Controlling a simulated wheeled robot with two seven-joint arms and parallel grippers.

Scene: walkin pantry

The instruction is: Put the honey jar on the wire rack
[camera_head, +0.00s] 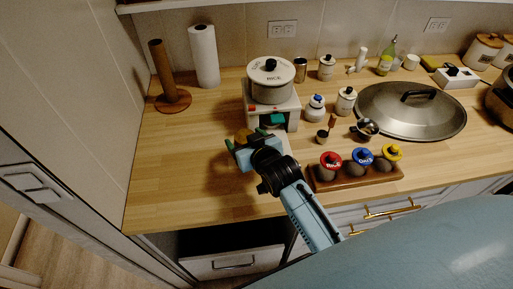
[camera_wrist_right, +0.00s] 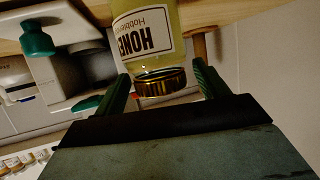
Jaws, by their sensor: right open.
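The honey jar (camera_wrist_right: 147,38) has a white label and a gold and black lid. In the right wrist view it appears upside down, with its lid between my right gripper's (camera_wrist_right: 160,72) green fingers. Gaps show between the lid and the fingers, so the gripper is open around the jar. In the head view, my right gripper (camera_head: 246,139) is over the counter left of the white appliance, and a small orange-brown part of the jar (camera_head: 242,134) shows. The rest is hidden by the gripper. I cannot make out a wire rack. My left gripper is out of view.
A white appliance (camera_head: 284,108) bearing a pot (camera_head: 270,78) stands close by. A spice tray (camera_head: 357,182) and a large lid (camera_head: 410,112) are right.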

